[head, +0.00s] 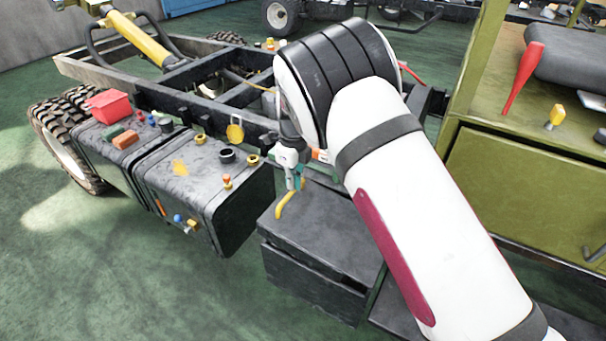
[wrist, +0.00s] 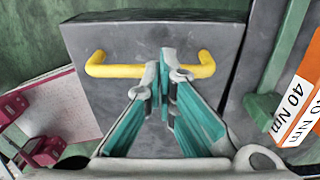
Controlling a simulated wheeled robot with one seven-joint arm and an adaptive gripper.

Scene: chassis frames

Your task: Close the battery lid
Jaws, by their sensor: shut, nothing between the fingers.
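The battery box with a dark grey lid (head: 325,232) stands beside the truck frame. In the head view, a dark gap shows between the lid's front edge and the box below. A yellow handle (head: 287,204) is on the lid's left part. In the wrist view the lid (wrist: 150,38) fills the middle, with its yellow handle (wrist: 108,71) running across it. My gripper (wrist: 165,72) is shut, its fingertips over the middle of the handle, hiding that part. Whether they touch it I cannot tell. In the head view my gripper (head: 294,184) is just above the handle.
A green cabinet (head: 530,185) stands to the right. An orange and white label reading 40 Nm (wrist: 298,100) is at the wrist view's right.

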